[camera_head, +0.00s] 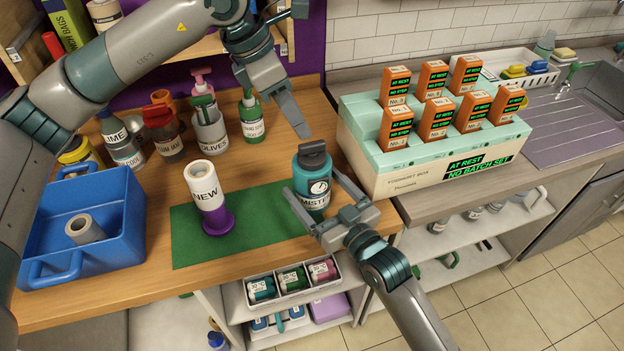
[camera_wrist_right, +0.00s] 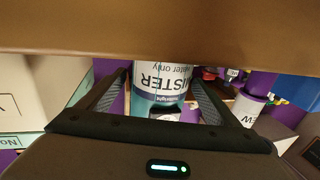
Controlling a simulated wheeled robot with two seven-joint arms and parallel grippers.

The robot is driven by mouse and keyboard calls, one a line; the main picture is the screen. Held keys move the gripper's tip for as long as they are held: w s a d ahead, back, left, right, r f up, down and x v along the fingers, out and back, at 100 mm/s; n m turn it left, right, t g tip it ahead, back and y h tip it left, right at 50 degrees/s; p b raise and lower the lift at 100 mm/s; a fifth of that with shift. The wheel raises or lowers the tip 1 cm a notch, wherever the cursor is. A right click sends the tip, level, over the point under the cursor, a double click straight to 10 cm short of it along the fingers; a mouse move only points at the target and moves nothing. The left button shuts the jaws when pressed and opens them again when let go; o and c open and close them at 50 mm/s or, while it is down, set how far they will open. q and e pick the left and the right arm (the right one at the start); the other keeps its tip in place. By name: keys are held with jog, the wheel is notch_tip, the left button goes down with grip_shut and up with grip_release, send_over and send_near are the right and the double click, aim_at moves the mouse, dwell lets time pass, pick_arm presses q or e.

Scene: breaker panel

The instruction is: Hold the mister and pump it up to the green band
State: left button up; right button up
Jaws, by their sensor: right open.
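The mister (camera_head: 312,190) is a teal bottle with a dark pump cap, a round gauge and a white label. It stands upright at the right end of the green mat (camera_head: 262,208). The gauge is too small to read. My right gripper (camera_head: 313,183) is open, with one finger on each side of the mister; the right wrist view shows the mister (camera_wrist_right: 163,75) between the fingers, label upside down. I cannot tell whether they touch it. My left gripper (camera_head: 297,128) hangs above and behind the mister, pointing down, apart from it; its finger gap is hidden.
A white and purple bottle (camera_head: 206,190) marked NEW stands left on the mat. A blue bin (camera_head: 95,215) is at far left, several bottles (camera_head: 168,130) behind. A box (camera_head: 400,175) of orange timers stands right. Below the front edge is a shelf tray (camera_head: 290,290).

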jog(key=shift+s, duration=0.1)
jog(key=v, duration=1.1)
jog(key=shift+s+d, duration=0.25)
jog(key=shift+s, duration=0.1)
jog(key=shift+f, duration=0.1)
